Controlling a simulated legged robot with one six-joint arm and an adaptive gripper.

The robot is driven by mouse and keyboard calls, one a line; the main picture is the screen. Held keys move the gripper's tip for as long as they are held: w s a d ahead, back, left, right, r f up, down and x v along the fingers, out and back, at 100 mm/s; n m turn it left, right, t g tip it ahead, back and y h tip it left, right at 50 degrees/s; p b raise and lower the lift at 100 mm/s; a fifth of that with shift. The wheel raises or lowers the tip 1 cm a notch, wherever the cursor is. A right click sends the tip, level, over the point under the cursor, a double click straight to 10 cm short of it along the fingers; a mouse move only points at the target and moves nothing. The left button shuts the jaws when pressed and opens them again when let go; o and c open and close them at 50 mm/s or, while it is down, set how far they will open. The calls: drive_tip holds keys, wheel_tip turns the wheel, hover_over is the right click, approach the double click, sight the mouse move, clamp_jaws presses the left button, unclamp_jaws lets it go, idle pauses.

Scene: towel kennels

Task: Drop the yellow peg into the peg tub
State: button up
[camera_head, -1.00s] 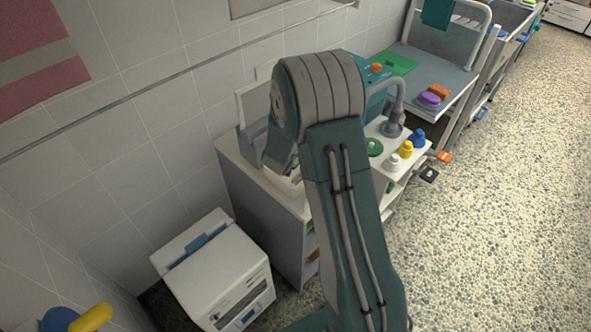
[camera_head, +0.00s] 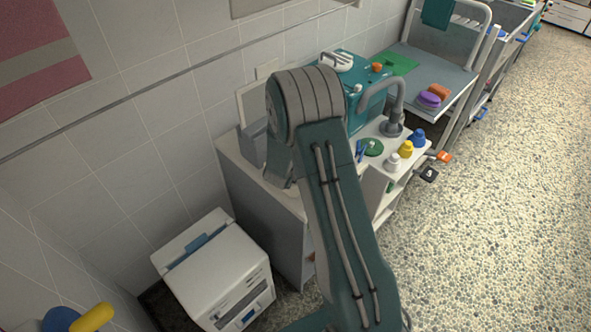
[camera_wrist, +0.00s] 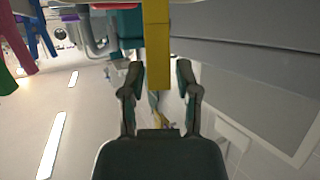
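In the wrist view, the yellow peg (camera_wrist: 158,45) is a flat yellow bar. It comes down from the top edge and ends between my fingertips. My gripper (camera_wrist: 158,80) is open, with a narrow gap showing between the peg and the fingers. I cannot tell the peg's depth relative to the fingertips. In the head view, my arm hides the gripper and the yellow peg. I cannot pick out the peg tub for certain in either view.
A white-topped cart (camera_head: 408,128) holds a green disc (camera_head: 372,147), a blue clip (camera_head: 361,151), several coloured bottles and a grey curved pipe (camera_head: 386,91). A teal box (camera_head: 345,75) stands behind. The speckled floor (camera_head: 500,200) is open.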

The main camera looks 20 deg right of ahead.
idle(0.3)
drive_tip(key=v, duration=1.2)
drive_tip(key=shift+w+a, duration=0.1)
drive_tip(key=s+a+r+n+y, duration=0.2)
drive_tip(key=a+r+y, duration=0.3)
drive_tip(key=r, duration=0.2)
drive_tip(key=s+a+r+n+y, duration=0.25)
drive_tip(key=a+r+y, duration=0.2)
drive_tip(key=r, duration=0.35)
drive_tip(key=s+r+n+g, duration=0.2)
drive_tip(key=s+r, duration=0.1)
drive_tip(key=s, duration=0.7)
drive_tip(key=s+r+n+g, duration=0.2)
drive_tip(key=s+r, duration=0.1)
drive_tip(key=s, duration=0.8)
drive_tip(key=shift+s+d+r, duration=0.3)
